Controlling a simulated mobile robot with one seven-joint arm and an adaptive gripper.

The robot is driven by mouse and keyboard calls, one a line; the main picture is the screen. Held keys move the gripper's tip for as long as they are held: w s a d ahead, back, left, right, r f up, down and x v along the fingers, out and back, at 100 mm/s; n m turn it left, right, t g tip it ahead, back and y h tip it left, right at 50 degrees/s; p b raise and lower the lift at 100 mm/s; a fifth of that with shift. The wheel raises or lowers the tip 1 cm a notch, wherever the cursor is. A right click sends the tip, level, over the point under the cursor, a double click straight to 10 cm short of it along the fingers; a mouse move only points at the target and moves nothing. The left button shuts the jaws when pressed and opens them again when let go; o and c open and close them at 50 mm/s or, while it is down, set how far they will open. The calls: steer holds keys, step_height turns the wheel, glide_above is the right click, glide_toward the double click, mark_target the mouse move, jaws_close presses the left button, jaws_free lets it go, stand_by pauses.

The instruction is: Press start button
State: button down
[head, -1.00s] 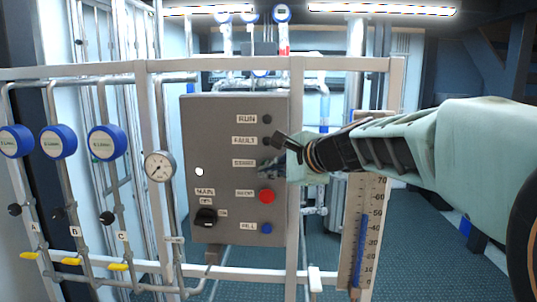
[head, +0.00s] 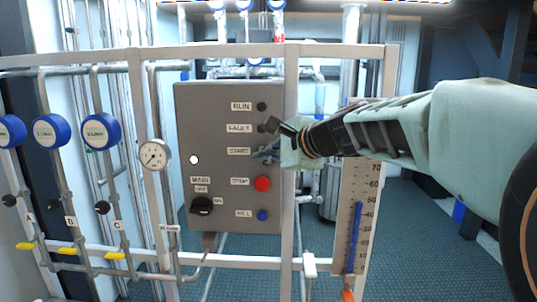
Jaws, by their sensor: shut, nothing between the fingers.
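The grey control panel (head: 215,125) hangs on a white frame in the middle of the head view. Its labels read RUN, FAULT, START, STOP and FILL from top to bottom. The START label (head: 238,151) is visible, but the start button beside it is hidden behind my gripper. My gripper (head: 267,153) is shut and empty, with its fingertips just right of the START label. I cannot tell whether the tips touch the button. The red stop button (head: 262,184) lies just below the fingertips.
A blue fill button (head: 262,215) and a black main switch (head: 202,205) sit lower on the panel. A pressure gauge (head: 154,154) and blue-rimmed dials (head: 100,131) stand left. A scaled level gauge (head: 357,215) hangs right, below my arm. White frame bars surround the panel.

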steer(key=shift+w, duration=0.1)
stand_by(0.3)
steer(key=shift+w, duration=0.35)
steer(key=shift+w, duration=0.45)
stand_by(0.7)
steer(key=shift+s, duration=0.1)
steer(key=shift+s+b, duration=0.35)
steer(key=shift+s, duration=0.4)
steer(key=shift+s, duration=0.1)
